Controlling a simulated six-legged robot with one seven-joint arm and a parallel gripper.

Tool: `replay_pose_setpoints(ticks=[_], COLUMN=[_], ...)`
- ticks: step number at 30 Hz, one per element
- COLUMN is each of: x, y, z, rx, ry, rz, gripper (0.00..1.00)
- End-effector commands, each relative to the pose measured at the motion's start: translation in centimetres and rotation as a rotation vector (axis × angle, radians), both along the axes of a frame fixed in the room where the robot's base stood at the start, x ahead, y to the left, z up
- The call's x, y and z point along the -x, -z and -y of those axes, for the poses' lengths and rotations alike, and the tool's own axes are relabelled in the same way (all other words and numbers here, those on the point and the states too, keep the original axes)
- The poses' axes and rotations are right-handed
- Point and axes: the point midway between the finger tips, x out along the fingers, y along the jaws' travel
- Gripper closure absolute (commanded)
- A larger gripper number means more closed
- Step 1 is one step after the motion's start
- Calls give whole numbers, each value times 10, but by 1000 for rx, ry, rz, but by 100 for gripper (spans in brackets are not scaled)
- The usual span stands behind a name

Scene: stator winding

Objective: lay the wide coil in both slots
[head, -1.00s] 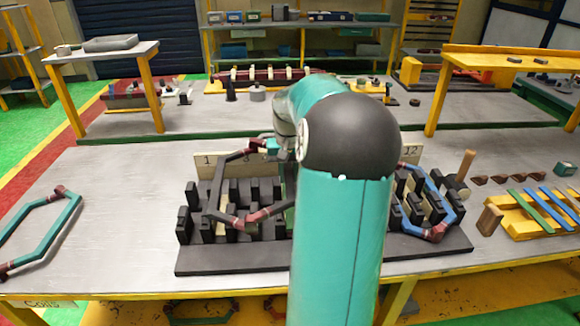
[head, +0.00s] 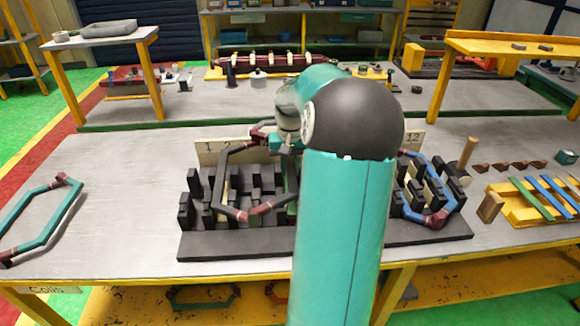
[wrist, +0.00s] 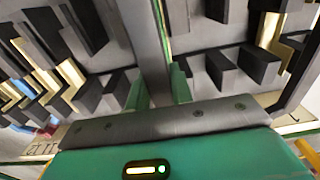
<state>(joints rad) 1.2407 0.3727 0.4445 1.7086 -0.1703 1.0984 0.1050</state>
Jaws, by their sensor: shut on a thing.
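The wide coil (head: 224,182), a dark hexagonal loop with maroon ends, is over the left part of the black slotted stator block (head: 225,245). Its near maroon end (head: 262,208) hangs in front of the teeth. In the wrist view my gripper (wrist: 158,90) has its two green fingers closed around a dark straight side of the coil (wrist: 150,45). My arm hides much of the gripper and the coil's right side in the head view. I cannot tell whether either side is inside a slot.
A blue coil with maroon ends (head: 437,185) sits in the block's right part. A teal coil (head: 48,238) lies on the table at far left. A mallet (head: 467,153), a wooden block (head: 490,207) and a yellow rack of strips (head: 520,222) are at right.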

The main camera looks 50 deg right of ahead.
Motion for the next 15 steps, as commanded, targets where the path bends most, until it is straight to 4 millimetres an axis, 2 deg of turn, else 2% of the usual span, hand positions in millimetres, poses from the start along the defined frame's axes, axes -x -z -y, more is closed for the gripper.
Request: replay_pose_setpoints(ticks=[15], x=[0], y=[11], z=[0], rx=[-1], ry=[0], rz=[2], gripper=[100])
